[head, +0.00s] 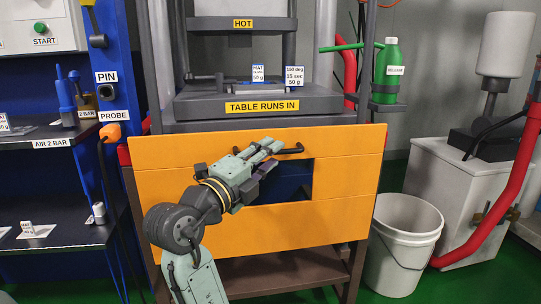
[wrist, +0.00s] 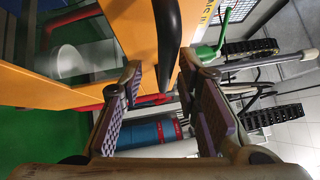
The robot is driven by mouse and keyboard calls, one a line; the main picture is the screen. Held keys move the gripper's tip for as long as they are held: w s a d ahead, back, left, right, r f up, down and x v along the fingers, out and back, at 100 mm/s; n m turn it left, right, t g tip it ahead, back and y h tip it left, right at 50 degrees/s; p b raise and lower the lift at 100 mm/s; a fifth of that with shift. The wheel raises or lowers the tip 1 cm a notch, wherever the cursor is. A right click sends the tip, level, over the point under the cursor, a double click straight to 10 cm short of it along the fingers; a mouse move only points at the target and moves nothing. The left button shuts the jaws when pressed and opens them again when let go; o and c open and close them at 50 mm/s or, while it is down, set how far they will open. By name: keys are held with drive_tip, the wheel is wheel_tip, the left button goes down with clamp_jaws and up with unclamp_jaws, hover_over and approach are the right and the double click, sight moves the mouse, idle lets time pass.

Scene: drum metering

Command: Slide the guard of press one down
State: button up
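The guard of the press is an orange panel (head: 230,222) with a rectangular window right of its middle. It hangs in front of the press frame, below the "TABLE RUNS IN" ledge (head: 262,106). A dark bar handle (head: 291,149) sits near its top edge. My gripper (head: 268,155) is at the handle's left part and hides some of it. In the wrist view my gripper (wrist: 162,68) is open, its two purple-padded fingers apart. The dark handle (wrist: 168,35) reaches down between the fingertips, with gaps visible on both sides. Part of the guard (wrist: 85,30) shows at upper left.
A white bucket (head: 402,245) stands on the floor right of the guard. A green bottle (head: 387,65) hangs in a holder at the press's right. A red hose (head: 500,200) curves at the right. A blue post with an orange probe (head: 111,131) stands close at left.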

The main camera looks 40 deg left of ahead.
drive_tip(key=s, duration=0.6)
drive_tip(key=shift+s+d+f, duration=0.2)
drive_tip(key=shift+d+f, duration=0.05)
drive_tip(key=shift+f, duration=0.2)
